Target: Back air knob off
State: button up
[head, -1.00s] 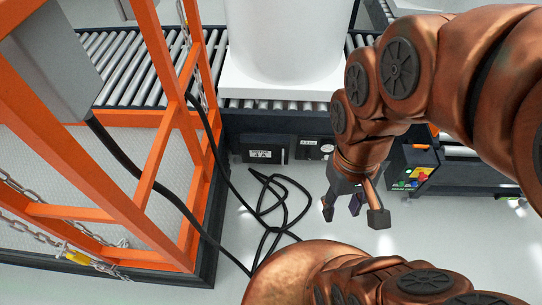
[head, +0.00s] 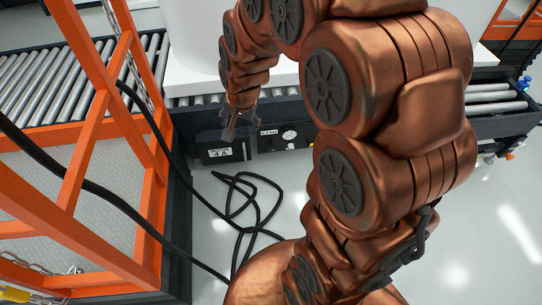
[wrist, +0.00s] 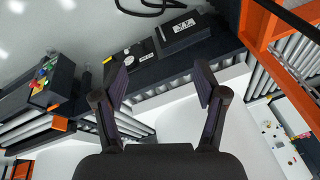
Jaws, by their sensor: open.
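A dark air panel (head: 282,139) with a small label and a round white gauge (head: 289,135) is mounted low under the roller conveyor. It also shows in the wrist view (wrist: 130,68), upside down. I cannot make out a knob on it clearly. My gripper (head: 236,128) is open and empty in front of the conveyor's edge, by the panel's left end and the white-labelled box. In the wrist view my gripper's fingers (wrist: 161,85) are spread wide, with the conveyor edge and a white surface behind them. Nothing is between them.
A dark box with a white label (head: 222,152) sits left of the panel. Black hose (head: 245,195) lies coiled on the floor. An orange frame (head: 95,150) stands close on the left. A white tank (head: 198,40) stands on the rollers.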

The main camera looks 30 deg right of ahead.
aim_at(272, 150)
jog(key=w+d+f+m+t+h+b, duration=0.15)
jog(key=w+d+f+m+b, duration=0.3)
jog(key=w+f, duration=0.5)
jog(key=w+d+f+m+t+b, duration=0.35)
jog(key=w+f+b, duration=0.3)
jog(key=f, duration=0.55)
jog(key=w+d+f+m+t+h+b, duration=0.15)
jog(key=w+d+f+m+b, duration=0.3)
jog(key=w+f, duration=0.55)
jog(key=s+d+f+m+t+h+b, duration=0.15)
jog(key=d+f+m+b, duration=0.35)
jog(key=f, duration=0.6)
jog(key=d+f+m+t+h+b, duration=0.1)
jog(key=d+f+m+t+b, duration=0.25)
jog(key=f+b, duration=0.55)
jog(key=d+f+m+t+h+b, duration=0.1)
jog(key=d+f+m+t+b, duration=0.3)
jog(key=f, duration=0.8)
jog(key=w+d, duration=0.1)
jog(key=w, duration=0.1)
jog(key=w+d+g+b, duration=0.2)
jog(key=w, duration=0.1)
jog(key=shift+w+d+f+n+g, duration=0.2)
jog(key=shift+w+d+n+g, duration=0.05)
jog(key=shift+w+d+n, duration=0.15)
jog(key=shift+w+d+r+b, duration=0.15)
jog(key=shift+w+d+b, duration=0.2)
jog(key=shift+w, duration=0.25)
